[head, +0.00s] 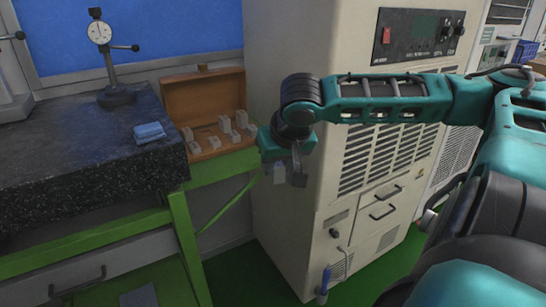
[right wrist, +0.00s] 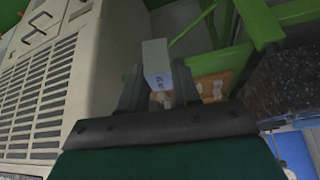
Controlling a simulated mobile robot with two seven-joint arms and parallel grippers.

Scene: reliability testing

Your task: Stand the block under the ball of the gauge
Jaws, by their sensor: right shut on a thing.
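My right gripper (head: 287,172) is right of the plate and the wooden box, in front of the cream cabinet. It is shut on a light grey block (right wrist: 155,62), which sticks out beyond the fingertips in the right wrist view and has dark marks on its face. The block hangs in the air, well away from the gauge. My left gripper is not in view.
An open wooden box (head: 208,96) with several pale blocks stands beside the plate. A folded blue cloth (head: 149,132) lies near the plate's right edge. Part of another stand shows at the far left. The cream cabinet (head: 330,220) is close to my right arm. The plate's front is clear.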

